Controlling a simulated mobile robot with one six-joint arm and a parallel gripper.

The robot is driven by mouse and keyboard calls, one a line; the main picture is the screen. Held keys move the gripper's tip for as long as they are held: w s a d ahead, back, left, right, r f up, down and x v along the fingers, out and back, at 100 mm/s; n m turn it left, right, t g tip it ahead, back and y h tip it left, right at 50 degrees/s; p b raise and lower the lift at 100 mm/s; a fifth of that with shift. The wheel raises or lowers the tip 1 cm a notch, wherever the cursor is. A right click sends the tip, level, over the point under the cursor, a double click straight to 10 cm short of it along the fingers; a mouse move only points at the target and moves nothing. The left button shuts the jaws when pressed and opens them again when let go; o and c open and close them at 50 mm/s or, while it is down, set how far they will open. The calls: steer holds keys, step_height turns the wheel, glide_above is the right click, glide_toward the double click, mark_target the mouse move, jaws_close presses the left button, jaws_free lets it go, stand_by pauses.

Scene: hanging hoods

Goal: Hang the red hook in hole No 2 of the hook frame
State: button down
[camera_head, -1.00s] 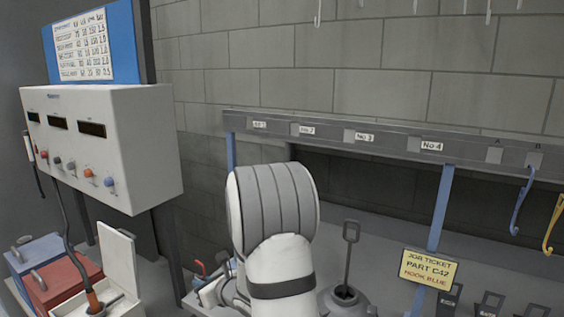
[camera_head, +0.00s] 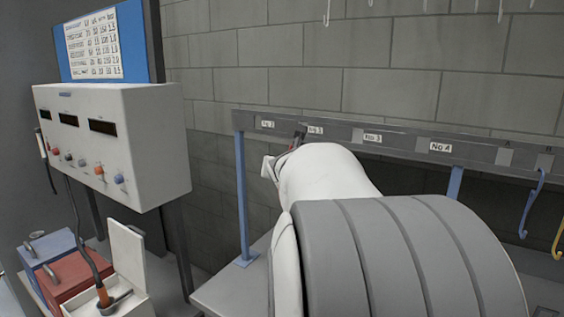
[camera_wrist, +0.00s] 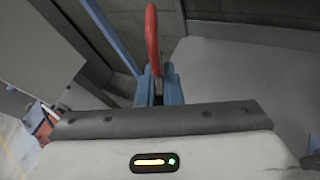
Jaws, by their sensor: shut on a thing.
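The hook frame (camera_head: 405,145) is a grey rail on blue posts with white labels No 1 to No 4. The No 2 label (camera_head: 315,129) is just right of the end of my arm. My gripper (camera_wrist: 155,84) is shut on the red hook (camera_wrist: 152,42), which stands out beyond the blue fingers in the wrist view. In the head view only a small bit of red shows at the rail, left of the No 2 label. My arm hides most of the hook and gripper there. I cannot tell whether the hook touches the rail or enters the hole.
A white control box (camera_head: 110,140) stands at the left, above blue and red boxes. My arm covers much of the bench.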

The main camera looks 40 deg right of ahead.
step_height(320, 180, up, 3)
steer(key=s+m+h, duration=0.1)
steer(key=s, duration=0.1)
steer(key=w+d, duration=0.5)
steer(key=d, duration=0.1)
steer(key=shift+w+d+g+p, duration=0.2)
steer(key=shift+w+g+p, duration=0.15)
steer(key=shift+p, duration=0.1)
steer(key=shift+f, duration=0.1)
steer(key=shift+w+d+p, duration=0.3)
steer(key=shift+w+d, duration=0.05)
steer(key=shift+w, duration=0.1)
stand_by(0.6)
steer(key=shift+w+d+p, duration=0.45)
steer(key=shift+w+d, duration=0.25)
steer(key=shift+w+d+p, duration=0.65)
steer(key=shift+w+d, duration=0.35)
steer(key=shift+w, duration=0.1)
